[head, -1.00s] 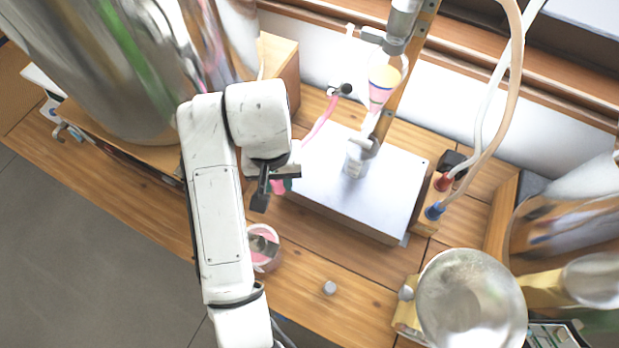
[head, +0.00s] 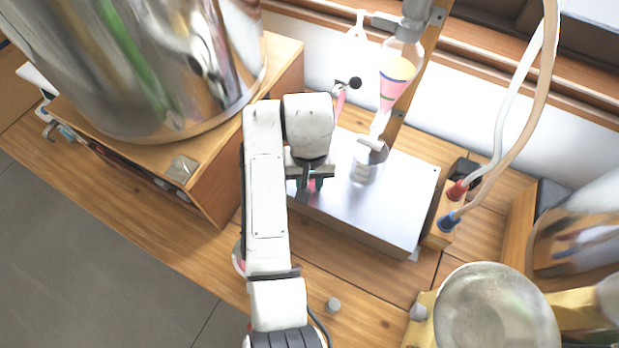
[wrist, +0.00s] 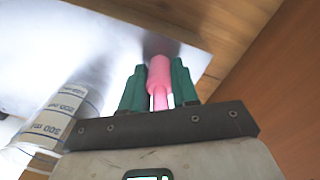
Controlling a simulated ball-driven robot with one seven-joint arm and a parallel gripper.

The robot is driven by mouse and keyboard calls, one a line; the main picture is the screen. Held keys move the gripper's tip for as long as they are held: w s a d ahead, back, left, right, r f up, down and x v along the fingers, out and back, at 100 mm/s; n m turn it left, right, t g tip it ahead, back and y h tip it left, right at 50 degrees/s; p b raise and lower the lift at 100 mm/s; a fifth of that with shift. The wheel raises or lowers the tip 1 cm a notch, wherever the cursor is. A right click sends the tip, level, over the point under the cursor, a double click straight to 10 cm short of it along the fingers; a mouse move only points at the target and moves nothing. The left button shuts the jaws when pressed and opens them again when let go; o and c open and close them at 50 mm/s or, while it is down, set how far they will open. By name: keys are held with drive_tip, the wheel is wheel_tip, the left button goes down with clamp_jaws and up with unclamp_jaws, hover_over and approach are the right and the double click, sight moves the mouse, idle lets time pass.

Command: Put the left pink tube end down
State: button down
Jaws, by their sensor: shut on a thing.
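My gripper (wrist: 159,88) is shut on the pink tube end (wrist: 161,72), which sits between the two green fingers in the wrist view. The tip points at the silvery metal plate (wrist: 90,35); I cannot tell whether it touches. In the head view my gripper (head: 311,186) is over the left part of the metal box (head: 380,200), and the tube end is mostly hidden by my arm. A pink stretch of tube (head: 340,101) shows behind, near a black knob.
A graduated vessel (wrist: 68,112) stands close by on the box. A glass funnel with pink liquid (head: 393,88) is above it. A wooden block (head: 225,150) with a large steel pot (head: 150,70) is at left. A small grey knob (head: 333,305) lies in front.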

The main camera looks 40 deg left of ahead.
drive_tip(key=shift+f, duration=0.15)
drive_tip(key=c, duration=0.8)
unclamp_jaws()
drive_tip(key=shift+c, duration=0.2)
wheel_tip(320, 180, up, 11)
drive_tip(key=shift+f+p, duration=0.15)
drive_tip(key=shift+p, duration=0.75)
drive_tip(key=shift+r+p, duration=0.6)
drive_tip(key=shift+r, duration=0.2)
